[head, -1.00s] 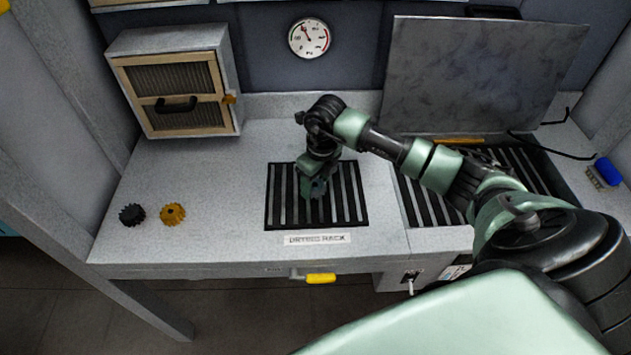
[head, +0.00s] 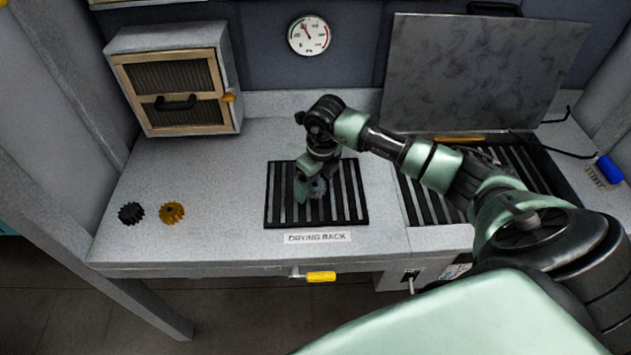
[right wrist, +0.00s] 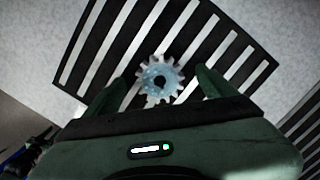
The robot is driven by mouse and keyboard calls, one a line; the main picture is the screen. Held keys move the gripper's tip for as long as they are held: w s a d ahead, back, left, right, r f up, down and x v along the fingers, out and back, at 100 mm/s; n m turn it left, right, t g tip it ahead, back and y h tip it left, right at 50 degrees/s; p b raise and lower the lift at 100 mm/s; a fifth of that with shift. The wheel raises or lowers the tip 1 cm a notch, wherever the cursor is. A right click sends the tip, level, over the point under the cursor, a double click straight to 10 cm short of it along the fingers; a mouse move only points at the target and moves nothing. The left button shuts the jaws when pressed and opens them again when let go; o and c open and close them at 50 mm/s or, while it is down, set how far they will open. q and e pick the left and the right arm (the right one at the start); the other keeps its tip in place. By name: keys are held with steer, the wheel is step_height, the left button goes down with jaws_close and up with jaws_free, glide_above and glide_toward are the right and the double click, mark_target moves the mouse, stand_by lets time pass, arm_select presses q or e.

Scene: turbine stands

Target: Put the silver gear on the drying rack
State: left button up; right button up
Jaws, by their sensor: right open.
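The silver gear (right wrist: 160,79) lies on the slatted drying rack (right wrist: 215,45) in the right wrist view, between the spread fingers of my right gripper (right wrist: 157,86). In the head view the gear (head: 318,187) shows partly beside the right gripper (head: 310,190), which reaches down over the middle of the drying rack (head: 356,219). The right gripper is open, with a finger on each side of the gear and gaps between.
A black gear (head: 131,213) and an orange gear (head: 172,212) lie on the counter at the left. A cabinet (head: 172,92) stands behind them. A second slatted grate (head: 428,207) and a tilted grey panel (head: 480,75) are at the right.

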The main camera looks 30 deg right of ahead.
mark_target(318, 187)
steer(key=shift+r, duration=0.1)
steer(key=shift+s+r+p, duration=0.25)
steer(key=shift+r+p, duration=0.95)
steer(key=shift+r, duration=0.55)
steer(key=shift+s+r+p, duration=0.2)
steer(key=shift+r+p, duration=0.95)
steer(key=shift+r, duration=0.55)
